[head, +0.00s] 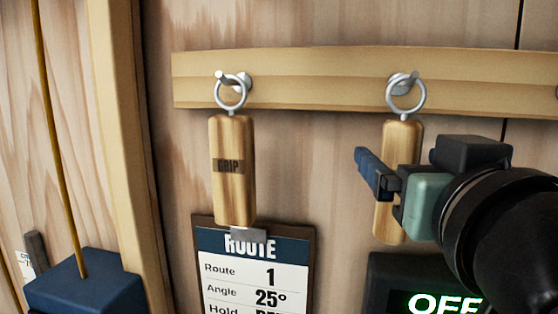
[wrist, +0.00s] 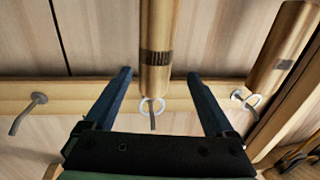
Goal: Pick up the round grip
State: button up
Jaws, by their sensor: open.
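Two wooden grips hang by metal rings from pegs on a rail. The right one in the head view (head: 398,138), which looks rounded, is partly hidden behind my gripper (head: 374,172). In the wrist view this grip (wrist: 158,25) is in the middle, lined up between my two open blue fingers (wrist: 160,73), with a dark label band and its ring (wrist: 145,106) below it. I cannot tell how far the fingers reach around it. The other grip (head: 232,190), labelled GRIP, hangs to the left; it also shows at the right of the wrist view (wrist: 275,65).
The wooden rail (head: 310,80) runs across the wall. A route board (head: 252,270) is below the left grip, and a dark OFF display (head: 400,275) is below my gripper. A bare peg (wrist: 30,110) shows in the wrist view. A blue block (head: 85,290) stands lower left.

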aim_at(396, 147)
jog(key=shift+w+d, duration=0.1)
jog(key=shift+w, duration=0.65)
jog(key=w+p, duration=0.1)
jog(key=w, duration=0.1)
jog(key=w+d+p, duration=0.1)
jog(key=w+p, duration=0.1)
jog(key=shift+d+r, duration=0.1)
jog(key=shift+d, duration=0.05)
jog(key=shift+w+f, duration=0.2)
jog(key=shift+w, duration=0.45)
jog(key=shift+s+r, duration=0.1)
grip_shut()
